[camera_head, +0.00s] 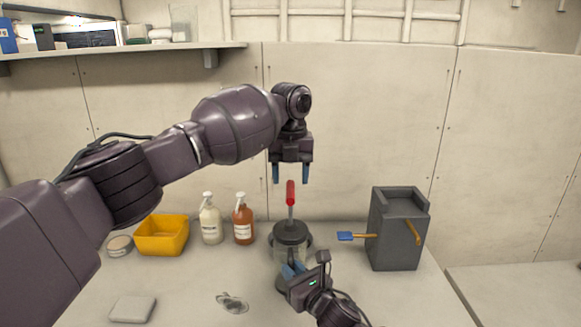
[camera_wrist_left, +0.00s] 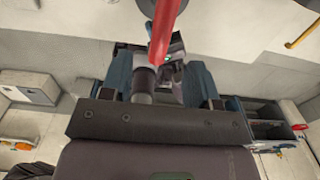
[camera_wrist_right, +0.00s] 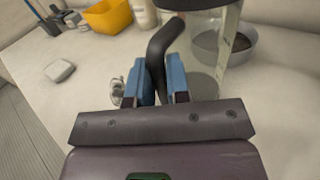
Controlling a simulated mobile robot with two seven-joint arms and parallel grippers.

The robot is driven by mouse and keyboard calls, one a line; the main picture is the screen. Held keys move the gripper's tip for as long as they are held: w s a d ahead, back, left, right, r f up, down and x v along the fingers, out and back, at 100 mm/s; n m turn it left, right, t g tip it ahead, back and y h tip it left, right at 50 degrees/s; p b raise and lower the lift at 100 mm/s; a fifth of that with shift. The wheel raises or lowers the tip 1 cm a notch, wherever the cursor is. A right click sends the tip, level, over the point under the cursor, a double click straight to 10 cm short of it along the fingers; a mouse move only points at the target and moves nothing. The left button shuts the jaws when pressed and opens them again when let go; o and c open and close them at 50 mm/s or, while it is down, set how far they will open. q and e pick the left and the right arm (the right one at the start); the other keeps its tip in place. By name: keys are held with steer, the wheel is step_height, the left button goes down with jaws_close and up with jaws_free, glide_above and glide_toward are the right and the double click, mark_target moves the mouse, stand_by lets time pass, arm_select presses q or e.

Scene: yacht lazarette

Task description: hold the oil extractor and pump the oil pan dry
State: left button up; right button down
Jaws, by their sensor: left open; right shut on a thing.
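The oil extractor is a clear cylinder (camera_head: 285,270) with a dark lid (camera_head: 291,232) and a red pump handle (camera_head: 290,192) raised on a thin rod. It stands upright on the bench. My right gripper (camera_head: 293,272) is shut on its dark curved side handle (camera_wrist_right: 170,38). My left gripper (camera_head: 291,176) is open just above the red handle, fingers pointing down. The red handle shows close up in the left wrist view (camera_wrist_left: 165,35). The oil pan, a grey round pan (camera_wrist_right: 250,38) with dark contents, sits behind the extractor and is partly hidden by it.
A yellow bin (camera_head: 162,236), a white pump bottle (camera_head: 210,222) and an orange one (camera_head: 243,222) stand at back left. A grey block-shaped holder (camera_head: 397,235) with blue and orange tools stands right. A pale pad (camera_head: 132,309) and a crumpled clear item (camera_head: 231,302) lie in front.

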mark_target(290, 192)
arm_select(q)
steer(key=shift+f, duration=2.7)
steer(key=shift+c, duration=0.4)
jaws_close()
